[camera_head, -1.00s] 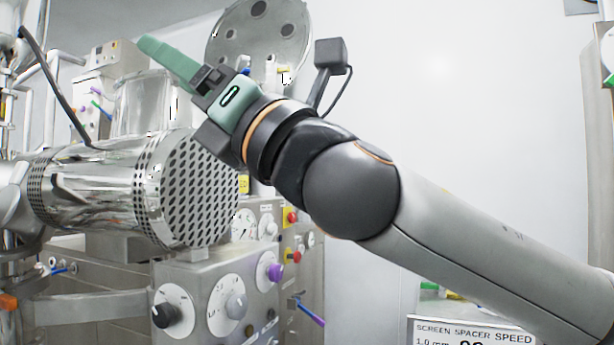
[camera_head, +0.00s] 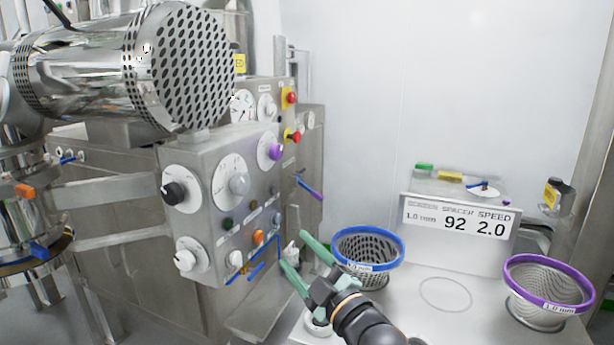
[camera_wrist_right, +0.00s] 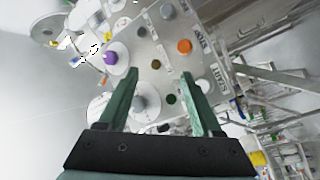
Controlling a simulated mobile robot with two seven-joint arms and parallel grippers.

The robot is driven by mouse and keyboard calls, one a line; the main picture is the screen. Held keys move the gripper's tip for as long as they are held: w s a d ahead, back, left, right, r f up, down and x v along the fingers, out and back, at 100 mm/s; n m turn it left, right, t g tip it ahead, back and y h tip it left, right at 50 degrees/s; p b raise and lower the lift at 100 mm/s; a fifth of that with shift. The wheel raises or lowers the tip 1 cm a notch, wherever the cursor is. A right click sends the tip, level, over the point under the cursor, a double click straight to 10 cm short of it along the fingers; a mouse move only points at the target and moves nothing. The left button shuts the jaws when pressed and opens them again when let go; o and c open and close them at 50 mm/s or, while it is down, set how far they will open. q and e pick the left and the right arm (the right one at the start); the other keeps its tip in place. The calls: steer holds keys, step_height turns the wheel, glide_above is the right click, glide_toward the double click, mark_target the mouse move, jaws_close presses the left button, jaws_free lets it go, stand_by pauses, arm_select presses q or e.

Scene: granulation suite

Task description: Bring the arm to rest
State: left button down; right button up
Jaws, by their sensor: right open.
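My right gripper (camera_head: 302,268) has green fingers that stand apart with nothing between them. In the head view it is low in the picture, in front of the steel control panel (camera_head: 205,247) and just left of the blue-rimmed basket (camera_head: 388,243). In the right wrist view the open fingers (camera_wrist_right: 160,100) point at the panel's knobs and buttons, with an orange button (camera_wrist_right: 184,46) and a purple knob (camera_wrist_right: 111,58) beyond them. Only the wrist and hand of my right arm show in the head view. My left gripper is not in view.
A steel mill with a perforated drum end (camera_head: 190,65) stands at the left. A purple-rimmed basket (camera_head: 545,312) stands at the right of the steel table (camera_head: 440,322). A sign (camera_head: 460,222) reads 1.0 mm, 92, 2.0. The table between the baskets is bare, with a ring mark.

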steer(key=s+d+f+m+g+h, duration=0.1)
steer(key=s+d+f+m+h, duration=0.15)
steer(key=f, duration=0.55)
steer(key=s+d+f+m+g+h, duration=0.1)
steer(key=s+d+f+m, duration=0.2)
steer(key=f, duration=0.4)
steer(key=s+d+f+m+g+h+p, duration=0.1)
steer(key=s+d+f+m, duration=0.3)
steer(key=s+f, duration=0.7)
steer(key=s+d+f+m+g+h+p, duration=0.1)
steer(key=s+d+f+m+g+h, duration=0.3)
steer(key=s+d+f, duration=0.4)
steer(key=s+f+m, duration=0.1)
steer(key=s+f, duration=0.3)
steer(key=s, duration=0.1)
steer(key=shift+s+d+p, duration=0.2)
steer(key=shift+d+p, duration=0.05)
steer(key=shift+p, duration=0.05)
